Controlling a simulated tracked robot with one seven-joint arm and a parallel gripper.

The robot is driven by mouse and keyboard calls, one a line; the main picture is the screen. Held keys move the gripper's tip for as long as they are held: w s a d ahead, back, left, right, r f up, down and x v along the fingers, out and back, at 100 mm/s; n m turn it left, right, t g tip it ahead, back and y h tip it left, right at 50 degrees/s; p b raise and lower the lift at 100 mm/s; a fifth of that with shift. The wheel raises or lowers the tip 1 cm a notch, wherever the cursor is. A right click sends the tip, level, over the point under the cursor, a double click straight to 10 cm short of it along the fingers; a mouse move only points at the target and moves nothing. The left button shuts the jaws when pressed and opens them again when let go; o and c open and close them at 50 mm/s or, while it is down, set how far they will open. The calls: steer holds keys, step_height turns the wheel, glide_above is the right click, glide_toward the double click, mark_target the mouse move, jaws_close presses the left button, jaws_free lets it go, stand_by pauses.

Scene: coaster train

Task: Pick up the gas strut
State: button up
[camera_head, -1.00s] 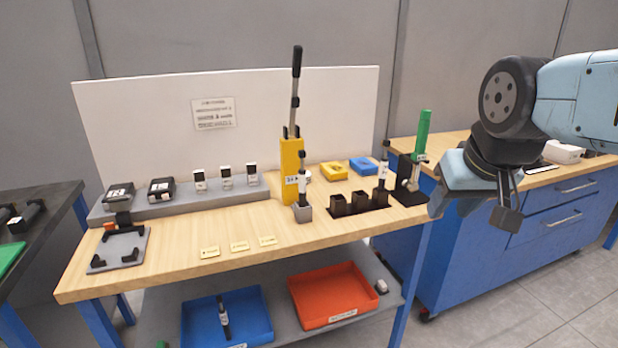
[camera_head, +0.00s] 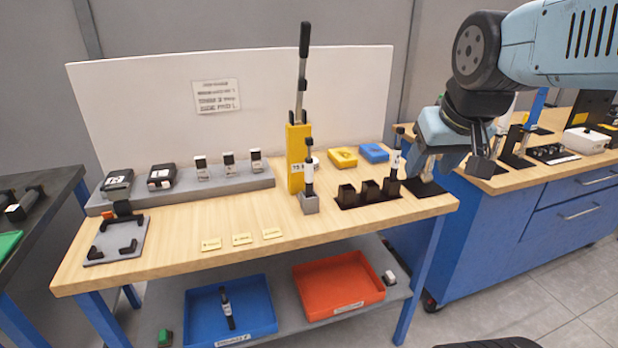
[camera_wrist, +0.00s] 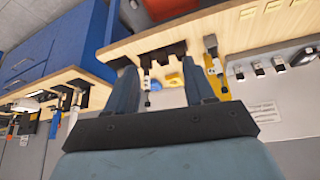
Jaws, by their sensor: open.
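Several slim strut-like parts with black ends stand on the wooden bench; I cannot tell which is the gas strut. One stands upright in a grey block (camera_head: 309,204), a light-bodied strut (camera_head: 309,178). Another strut (camera_head: 394,165) stands at the dark socket row (camera_head: 368,197). A taller rod (camera_head: 302,75) rises from a yellow block (camera_head: 297,150). A further strut (camera_head: 227,308) lies in the blue bin below. My gripper (camera_head: 447,168) is open and empty above the bench's right end, right of the struts. In the wrist view, its spread fingers (camera_wrist: 160,78) have bench objects beyond them.
A grey rack (camera_head: 190,191) with black and white parts lines the back panel (camera_head: 140,110). Yellow (camera_head: 343,155) and blue (camera_head: 374,151) pieces sit behind the sockets. A red bin (camera_head: 340,285) is on the lower shelf. The bench's front middle is mostly clear. A blue cabinet (camera_head: 500,230) stands right.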

steer(key=w+a+r+n, duration=0.2)
steer(key=w+a, duration=0.5)
steer(key=w, duration=0.4)
steer(key=n+y, duration=0.3)
glide_toward(311, 145)
steer(key=x, duration=0.8)
steer(key=shift+f, duration=0.1)
steer(key=shift+w+x, duration=0.2)
steer(key=shift+x, duration=2.4)
steer(key=shift+c, duration=0.5)
jaws_close()
